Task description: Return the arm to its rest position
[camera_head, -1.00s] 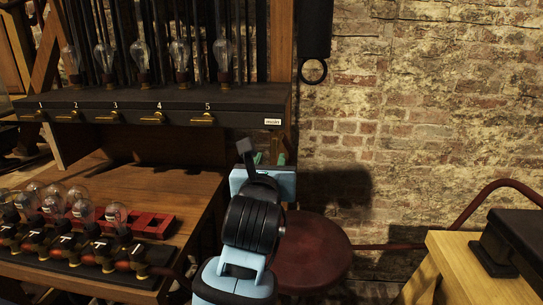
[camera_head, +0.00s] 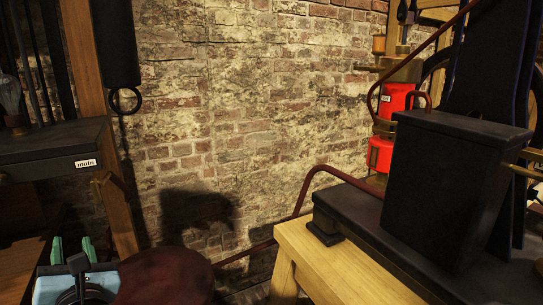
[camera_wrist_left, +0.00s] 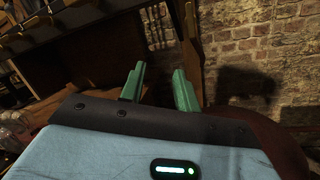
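My left gripper (camera_head: 73,245) shows at the bottom left of the head view, with a light-blue body and two green fingers pointing up. In the left wrist view, the left gripper (camera_wrist_left: 161,76) has its two green fingers apart with nothing between them. It is open and empty, in front of the wooden bench and beside the dark red round stool. Most of the left arm is cut off by the bottom edge of the head view. My right gripper is in neither view.
The dark red stool (camera_head: 165,278) stands right of the gripper. A pale wooden table (camera_head: 325,268) with a black box (camera_head: 445,190) is at the right. The shelf labelled "main" (camera_head: 50,150) is at the left. A brick wall (camera_head: 240,110) stands behind.

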